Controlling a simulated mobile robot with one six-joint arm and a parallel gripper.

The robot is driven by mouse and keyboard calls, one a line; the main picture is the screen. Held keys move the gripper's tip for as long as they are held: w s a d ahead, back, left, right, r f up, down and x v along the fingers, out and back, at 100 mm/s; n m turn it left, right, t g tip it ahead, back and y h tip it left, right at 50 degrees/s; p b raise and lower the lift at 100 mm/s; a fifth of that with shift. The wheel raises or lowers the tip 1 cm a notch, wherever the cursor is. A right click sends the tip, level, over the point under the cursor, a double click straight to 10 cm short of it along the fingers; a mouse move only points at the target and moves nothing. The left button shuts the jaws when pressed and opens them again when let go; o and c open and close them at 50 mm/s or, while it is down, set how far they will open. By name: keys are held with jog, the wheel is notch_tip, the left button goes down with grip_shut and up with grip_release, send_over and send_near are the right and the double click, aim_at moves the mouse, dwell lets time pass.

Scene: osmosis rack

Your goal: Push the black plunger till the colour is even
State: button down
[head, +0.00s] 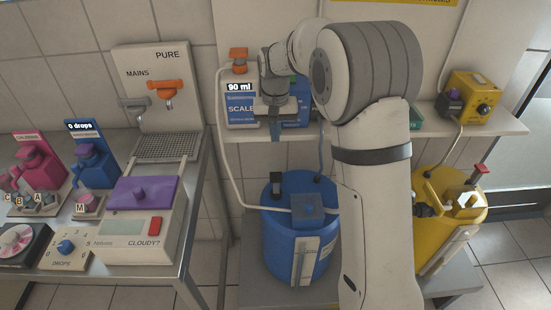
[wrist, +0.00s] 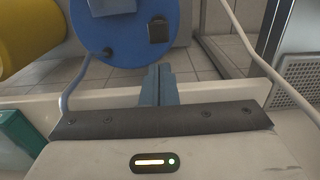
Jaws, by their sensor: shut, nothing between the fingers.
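A blue drum (head: 300,248) stands below the shelf, with a black block (head: 278,186) on the left of its lid that looks like the plunger. In the wrist view the black block (wrist: 159,31) sits on the drum's lid (wrist: 130,52). My gripper (head: 274,138) points down at the shelf's front edge, above and apart from the black block. In the wrist view its blue fingers (wrist: 158,70) are together and empty, just below the block in the picture. A pale vertical gauge (head: 305,262) is on the drum's front; its colour is hard to read.
A blue box (head: 308,208) and hoses are on the drum. A yellow drum (head: 440,232) stands right. The left bench (head: 190,215) holds a purple-lidded meter (head: 142,193) and dispensers.

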aim_at(276, 176)
jog(key=shift+f, duration=0.25)
notch_tip(276, 176, down, 14)
jog(key=shift+r+p, duration=0.1)
jog(key=shift+p, duration=0.55)
notch_tip(276, 176, down, 5)
jog(key=b, duration=0.4)
jog(key=shift+s, duration=0.1)
jog(key=shift+r+p, duration=0.15)
jog(key=shift+p, duration=0.15)
notch_tip(276, 176, up, 14)
jog(key=p, duration=0.1)
